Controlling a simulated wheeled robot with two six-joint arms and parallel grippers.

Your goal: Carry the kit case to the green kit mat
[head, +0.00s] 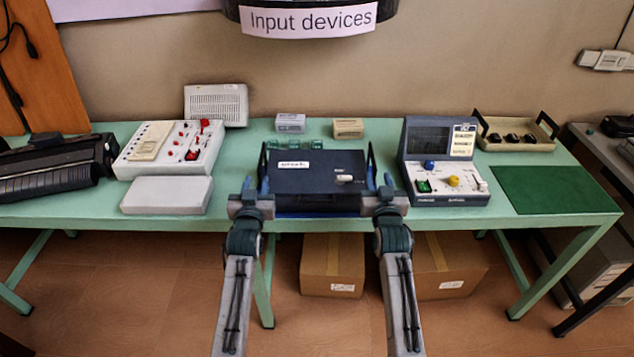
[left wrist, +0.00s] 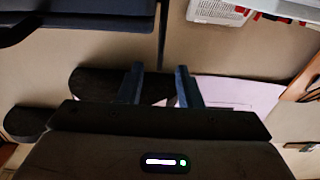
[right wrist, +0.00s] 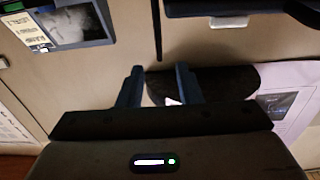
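The kit case (head: 318,172) is a dark blue box with a white label and upright dark handles at its left and right ends. It stands near the front edge of the table, in the middle of the head view. My left gripper (head: 254,186) is at its left end and my right gripper (head: 380,186) at its right end. In the left wrist view the fingers (left wrist: 160,88) are apart, with a thin handle edge (left wrist: 163,35) in line with the gap. The right wrist view shows the same: spread fingers (right wrist: 158,88) and a handle edge (right wrist: 157,28). The green kit mat (head: 555,190) lies bare at the table's right end.
A blue-grey console (head: 445,175) stands between the case and the mat. A beige tray (head: 515,140) with black items is behind the mat. Small green pieces and two small boxes (head: 290,123) (head: 348,128) are behind the case. A white panel device (head: 168,150) is left.

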